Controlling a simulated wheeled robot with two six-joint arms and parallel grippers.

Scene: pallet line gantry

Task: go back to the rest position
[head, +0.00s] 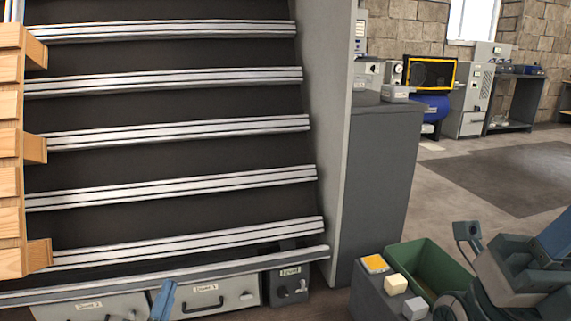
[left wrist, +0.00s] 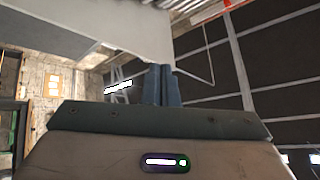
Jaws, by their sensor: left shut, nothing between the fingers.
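My left gripper (head: 163,300) shows as blue-grey fingertips at the bottom edge of the head view, in front of the drawers below the rack. In the left wrist view its two fingers (left wrist: 162,85) are together, with nothing between them. The gripper is shut and empty, and touches nothing that I can see. My right arm comes in at the lower right of the head view, beside the green bin. Its fingers cannot be made out.
A tall dark rack with pale rails (head: 170,130) fills the left, with stacked wooden pieces (head: 10,150) at its left edge. Labelled drawers (head: 215,298) sit below. A green bin (head: 432,258) and small blocks (head: 396,284) are at lower right. Open floor (head: 500,180) lies beyond.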

